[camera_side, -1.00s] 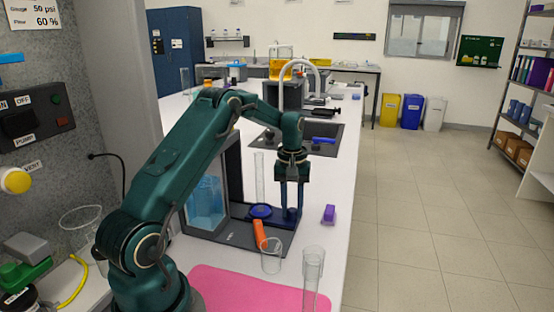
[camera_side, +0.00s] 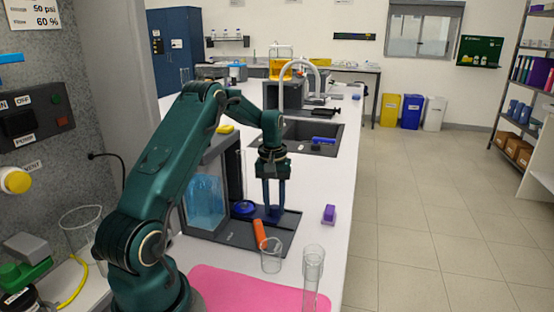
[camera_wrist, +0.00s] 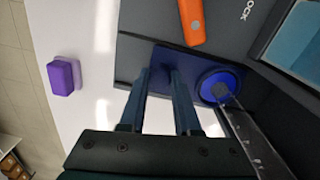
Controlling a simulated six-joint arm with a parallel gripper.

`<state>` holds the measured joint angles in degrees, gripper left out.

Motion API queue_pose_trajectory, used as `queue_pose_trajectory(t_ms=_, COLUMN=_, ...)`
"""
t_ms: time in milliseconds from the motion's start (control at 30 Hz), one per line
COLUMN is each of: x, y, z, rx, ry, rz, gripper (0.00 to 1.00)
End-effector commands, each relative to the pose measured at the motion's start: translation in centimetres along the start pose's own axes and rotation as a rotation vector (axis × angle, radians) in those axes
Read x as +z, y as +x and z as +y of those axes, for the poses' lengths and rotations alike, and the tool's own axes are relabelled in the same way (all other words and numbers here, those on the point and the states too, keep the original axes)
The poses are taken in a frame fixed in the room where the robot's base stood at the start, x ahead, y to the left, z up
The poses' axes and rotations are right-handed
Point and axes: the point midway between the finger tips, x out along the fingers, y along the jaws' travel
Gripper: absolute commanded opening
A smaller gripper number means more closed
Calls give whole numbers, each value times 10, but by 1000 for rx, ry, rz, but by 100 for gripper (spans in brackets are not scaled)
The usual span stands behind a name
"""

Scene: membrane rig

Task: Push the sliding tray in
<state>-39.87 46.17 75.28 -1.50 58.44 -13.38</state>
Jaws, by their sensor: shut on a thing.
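The sliding tray is a dark blue plate (camera_wrist: 188,62) carrying a round blue disc (camera_side: 243,207); the disc also shows in the wrist view (camera_wrist: 218,84). The tray lies low on the dark base of the rig, with its inner end at the grey housing (camera_side: 222,165). My gripper (camera_side: 272,212) points straight down at the tray's outer end and is shut on the tray's handle. In the wrist view my fingers (camera_wrist: 162,75) reach down to the tray, a gap showing between them. The handle itself is mostly hidden by the fingers.
An orange object (camera_side: 260,234) lies on the base in front of the tray. A clear beaker (camera_side: 271,256) and a clear cylinder (camera_side: 312,278) stand nearer. A purple block (camera_side: 329,214) sits right on the white bench. A pink mat (camera_side: 240,290) lies in front.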

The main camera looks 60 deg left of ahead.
Motion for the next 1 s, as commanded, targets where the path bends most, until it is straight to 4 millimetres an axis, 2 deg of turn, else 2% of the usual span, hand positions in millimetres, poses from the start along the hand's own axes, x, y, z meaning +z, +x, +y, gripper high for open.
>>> queue_pose_trajectory(t_ms=100, x=-4, y=-1, z=-17, rx=2, ry=-7, rz=6, gripper=0)
queue_pose_trajectory(t_ms=200, x=-6, y=-2, z=-26, rx=2, ry=-5, rz=8, gripper=0)
queue_pose_trajectory(t_ms=600, x=-7, y=-1, z=-29, rx=1, ry=1, rz=10, gripper=0)
queue_pose_trajectory(t_ms=633, x=-6, y=-1, z=-29, rx=1, ry=1, rz=10, gripper=43)
queue_pose_trajectory(t_ms=700, x=-6, y=-1, z=-29, rx=1, ry=0, rz=9, gripper=62)
queue_pose_trajectory(t_ms=1000, x=-6, y=-2, z=-29, rx=1, ry=0, rz=6, gripper=62)
